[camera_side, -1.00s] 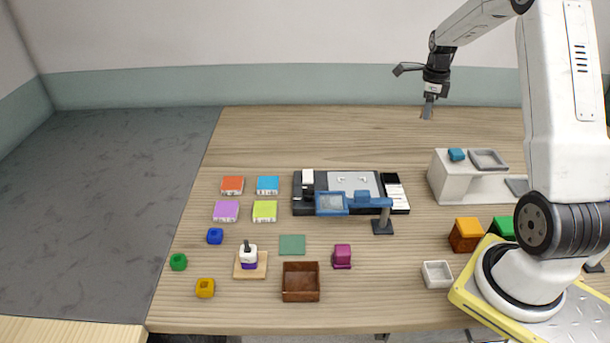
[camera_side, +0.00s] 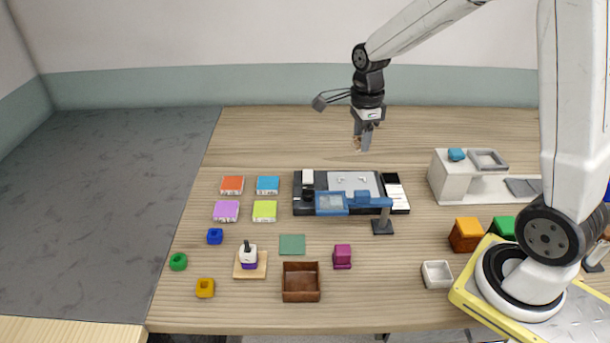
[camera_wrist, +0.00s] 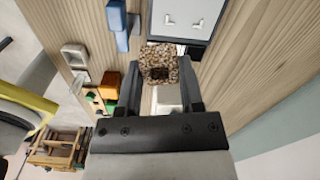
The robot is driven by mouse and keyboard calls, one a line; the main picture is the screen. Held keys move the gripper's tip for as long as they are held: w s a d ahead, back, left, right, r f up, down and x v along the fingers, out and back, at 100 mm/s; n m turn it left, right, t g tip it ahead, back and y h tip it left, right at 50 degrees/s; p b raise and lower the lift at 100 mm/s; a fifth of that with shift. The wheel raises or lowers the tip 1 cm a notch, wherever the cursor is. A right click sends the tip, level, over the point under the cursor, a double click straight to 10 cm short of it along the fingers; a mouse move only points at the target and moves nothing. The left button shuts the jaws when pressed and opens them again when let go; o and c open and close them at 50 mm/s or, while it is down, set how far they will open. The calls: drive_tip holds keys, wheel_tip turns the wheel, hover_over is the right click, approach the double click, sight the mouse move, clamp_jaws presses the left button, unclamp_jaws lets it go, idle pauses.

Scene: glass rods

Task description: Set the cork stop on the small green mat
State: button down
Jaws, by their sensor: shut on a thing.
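The cork stop (camera_wrist: 159,60) is a speckled brown block with a dark square recess in the face turned to the wrist camera. My gripper (camera_wrist: 160,82) is shut on it, one finger on each side. In the side view my gripper (camera_side: 363,142) hangs above the back of the table, fingers down, and only a small brownish bit of the cork stop (camera_side: 357,141) shows at the fingertips. The small green mat (camera_side: 292,245) lies flat and bare on the table, in front of and left of my gripper.
A black station (camera_side: 350,209) with a blue arm-like part (camera_side: 365,200) lies between my gripper and the mat. A brown open box (camera_side: 301,284) is just in front of the mat. A wooden plate (camera_side: 250,271) holds a white and purple stack (camera_side: 248,255) to its left; a magenta block (camera_side: 342,256) is right.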

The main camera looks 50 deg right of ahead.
drive_tip(key=s+a+f+n, duration=0.1)
drive_tip(key=s+a+n, duration=0.2)
drive_tip(key=s+a, duration=0.4)
drive_tip(key=s+a+n, duration=0.3)
drive_tip(key=s+a, duration=0.1)
drive_tip(key=a, duration=0.5)
drive_tip(key=shift+w+a+f, duration=0.1)
drive_tip(key=shift+f, duration=2.45)
hover_over(294, 245)
drive_tip(key=s, duration=0.1)
wheel_tip(294, 245, down, 8)
drive_tip(key=shift+s, duration=0.15)
drive_tip(key=shift+w+f, duration=0.6)
drive_tip(key=shift+f, duration=0.05)
